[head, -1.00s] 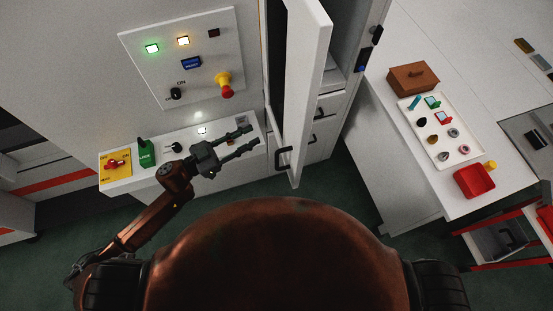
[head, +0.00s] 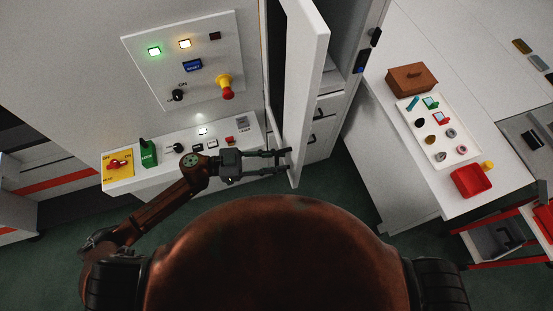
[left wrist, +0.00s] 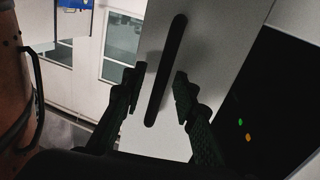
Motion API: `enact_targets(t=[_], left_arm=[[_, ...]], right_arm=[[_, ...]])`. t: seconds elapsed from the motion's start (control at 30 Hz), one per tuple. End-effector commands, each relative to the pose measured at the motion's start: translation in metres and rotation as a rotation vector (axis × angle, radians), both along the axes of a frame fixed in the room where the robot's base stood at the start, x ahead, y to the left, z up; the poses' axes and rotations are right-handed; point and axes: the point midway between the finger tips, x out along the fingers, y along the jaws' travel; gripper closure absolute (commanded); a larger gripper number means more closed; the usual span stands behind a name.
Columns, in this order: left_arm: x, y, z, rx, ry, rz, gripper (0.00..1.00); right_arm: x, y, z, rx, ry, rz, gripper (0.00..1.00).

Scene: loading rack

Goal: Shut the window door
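The window door (head: 303,80) is a white panel standing open, jutting out from the machine cabinet toward me in the head view. Its black bar handle (left wrist: 167,70) shows in the left wrist view, upright on the white door face. My left gripper (head: 289,161) is at the door's lower part in the head view. In the left wrist view my left gripper (left wrist: 156,90) is open, with one finger on each side of the handle's lower half. The fingers appear apart from the handle. My right gripper is not in view.
A control panel (head: 150,75) with lit buttons and a red-yellow emergency knob (head: 226,88) is left of the door. A ledge (head: 120,184) with switches lies below it. A bench at right holds a brown box (head: 411,79), a white tray (head: 437,157) and a red bin (head: 473,181).

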Motion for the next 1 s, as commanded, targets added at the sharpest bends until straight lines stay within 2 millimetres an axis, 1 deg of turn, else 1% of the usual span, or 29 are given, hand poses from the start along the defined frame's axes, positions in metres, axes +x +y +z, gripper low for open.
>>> enact_targets(t=[0.27, 0.63, 1.0], left_arm=[[0.0002, -0.0014, -0.0003, 0.0, 0.0, 0.001, 0.74], [0.0002, -0.001, -0.0002, 0.0, 0.0, 0.001, 0.99], [0.0003, -0.0009, -0.0001, 0.0, 0.0, 0.001, 1.0]], right_arm=[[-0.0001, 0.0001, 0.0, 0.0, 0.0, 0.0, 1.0], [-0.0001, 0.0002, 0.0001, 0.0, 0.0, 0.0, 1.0], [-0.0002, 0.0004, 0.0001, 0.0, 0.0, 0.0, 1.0]])
